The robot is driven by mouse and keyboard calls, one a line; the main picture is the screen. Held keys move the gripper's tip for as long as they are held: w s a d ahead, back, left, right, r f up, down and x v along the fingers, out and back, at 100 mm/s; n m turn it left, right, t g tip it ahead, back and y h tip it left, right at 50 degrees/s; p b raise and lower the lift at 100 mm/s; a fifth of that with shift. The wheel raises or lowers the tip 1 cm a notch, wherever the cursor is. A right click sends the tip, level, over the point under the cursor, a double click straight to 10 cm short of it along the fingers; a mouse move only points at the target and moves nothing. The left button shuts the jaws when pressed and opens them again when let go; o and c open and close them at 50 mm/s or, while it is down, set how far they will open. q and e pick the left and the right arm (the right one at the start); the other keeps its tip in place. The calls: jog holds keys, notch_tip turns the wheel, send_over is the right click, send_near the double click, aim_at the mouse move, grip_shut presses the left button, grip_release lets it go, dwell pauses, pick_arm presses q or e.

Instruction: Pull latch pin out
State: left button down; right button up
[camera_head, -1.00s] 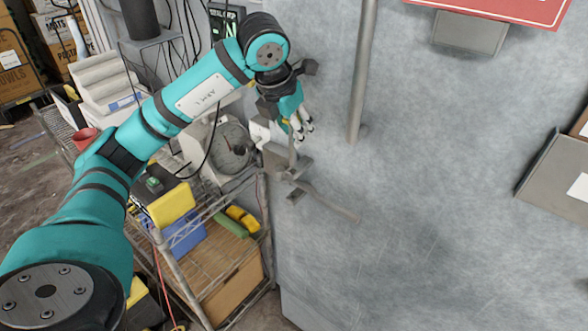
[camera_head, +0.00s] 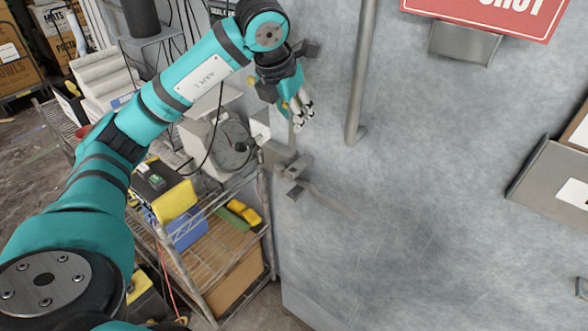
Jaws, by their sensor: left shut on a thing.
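My left gripper (camera_head: 303,115) is in front of the grey freezer door, just above the metal latch (camera_head: 278,154). Its fingers are shut on the latch pin (camera_head: 292,136), a thin grey rod showing below the fingertips. The pin's lower end is close to the latch; I cannot tell whether it is still inside it. A grey lever (camera_head: 328,200) slopes down to the right from the latch. My right gripper is not in view.
A vertical door bar (camera_head: 361,75) stands right of the gripper. A wire shelf (camera_head: 200,283) with boxes and tools is left of the door. A red sign (camera_head: 500,14) and a metal holder (camera_head: 550,190) are on the right.

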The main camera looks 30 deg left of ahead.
pick_arm(q)
jog(key=shift+r+p, duration=0.95)
jog(key=shift+r, duration=0.45)
jog(key=shift+r+p, duration=0.45)
jog(key=shift+r, duration=0.65)
jog(key=shift+s, duration=0.1)
jog(key=s+b, duration=0.3)
jog(key=s, duration=0.4)
jog(key=shift+s+a, duration=0.35)
jog(key=shift+s, duration=0.05)
dwell(0.3)
